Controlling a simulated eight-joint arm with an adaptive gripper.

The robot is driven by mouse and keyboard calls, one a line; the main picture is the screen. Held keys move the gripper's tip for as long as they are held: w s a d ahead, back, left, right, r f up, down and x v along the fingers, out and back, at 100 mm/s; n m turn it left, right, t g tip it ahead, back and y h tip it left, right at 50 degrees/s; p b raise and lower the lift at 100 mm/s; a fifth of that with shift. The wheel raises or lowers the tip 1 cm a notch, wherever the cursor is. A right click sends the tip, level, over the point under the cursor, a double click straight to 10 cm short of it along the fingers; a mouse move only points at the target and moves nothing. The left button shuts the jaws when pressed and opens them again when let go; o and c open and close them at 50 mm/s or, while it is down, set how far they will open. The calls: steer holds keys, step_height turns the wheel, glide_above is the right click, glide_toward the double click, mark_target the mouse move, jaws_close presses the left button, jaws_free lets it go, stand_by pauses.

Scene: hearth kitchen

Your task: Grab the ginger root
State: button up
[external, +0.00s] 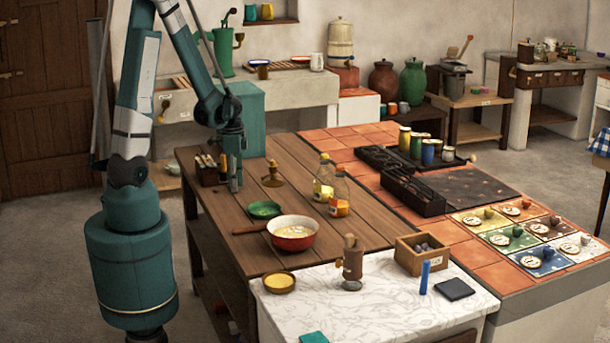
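I cannot make out a ginger root for certain in the external view. My gripper (232,183) points down over the far left part of the wooden table (205,212), beside a small dark box (208,172) holding several upright items. A brown knobbed object (272,176) stands on the table just to the right of my gripper; I cannot tell what it is. The gap between my fingers is too small to judge, and I see nothing clearly held.
A green dish (264,210), a red bowl (293,236) with pale yellow contents and two bottles (323,180) stand on the table. A yellow bowl (279,282), a wooden grinder (352,262) and a wooden crate (421,256) are on the marble top. The far middle of the table is clear.

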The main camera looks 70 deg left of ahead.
steer(key=c, duration=0.7)
steer(key=shift+r, duration=0.1)
steer(key=shift+r+p, duration=1.2)
steer(key=shift+r, duration=3.7)
